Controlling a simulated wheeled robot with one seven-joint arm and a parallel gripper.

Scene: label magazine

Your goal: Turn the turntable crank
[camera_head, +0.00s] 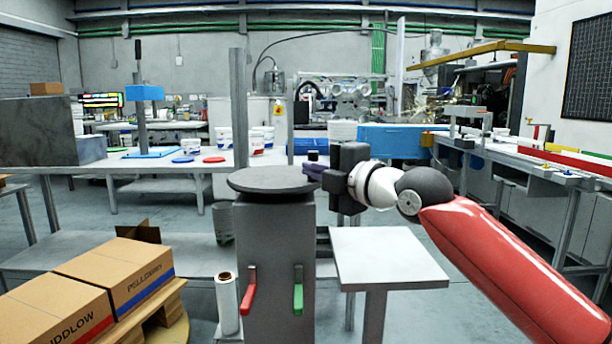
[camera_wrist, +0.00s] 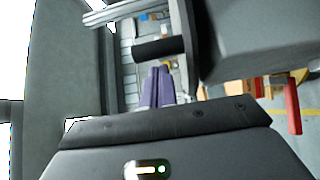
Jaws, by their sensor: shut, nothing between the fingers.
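The turntable (camera_head: 268,181) is a dark round disc on top of a grey pedestal (camera_head: 275,255). A short black crank knob (camera_head: 313,156) stands up at the disc's right rim. In the wrist view the knob (camera_wrist: 158,48) appears as a dark cylinder beside the disc's edge (camera_wrist: 184,45). My gripper (camera_head: 308,170) comes in from the right. Its purple fingers are together and empty, their tips close to the knob. In the wrist view the fingertips (camera_wrist: 159,70) lie just short of the knob in the picture. I cannot tell whether they touch it.
A red handle (camera_head: 248,292) and a green handle (camera_head: 298,290) hang on the pedestal's front. A small grey table (camera_head: 390,258) stands to the right, below my arm. Cardboard boxes (camera_head: 115,275) lie on a pallet at lower left. A long bench with tubs runs behind.

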